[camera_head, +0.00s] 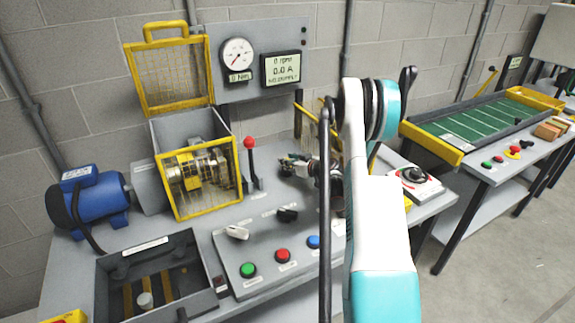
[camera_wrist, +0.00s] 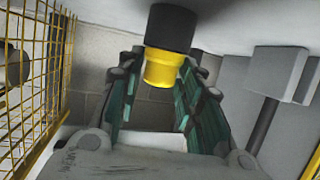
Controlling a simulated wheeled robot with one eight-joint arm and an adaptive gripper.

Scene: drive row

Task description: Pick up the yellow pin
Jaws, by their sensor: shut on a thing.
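The yellow pin (camera_wrist: 161,68) with its thick black end (camera_wrist: 172,27) shows in the wrist view, at the top middle. My gripper (camera_wrist: 160,80) has its two green-lined fingers on either side of the pin, shut on its yellow part. In the head view my gripper (camera_head: 297,163) is partly hidden behind my arm, near the bench's back. I cannot make out the pin in that view.
A yellow-framed mesh guard (camera_head: 199,178) stands left of my gripper, beside a red-knobbed lever (camera_head: 250,143). A button panel (camera_head: 265,240) and an open grey tray (camera_head: 190,307) lie at the front. A blue motor (camera_head: 88,203) sits far left.

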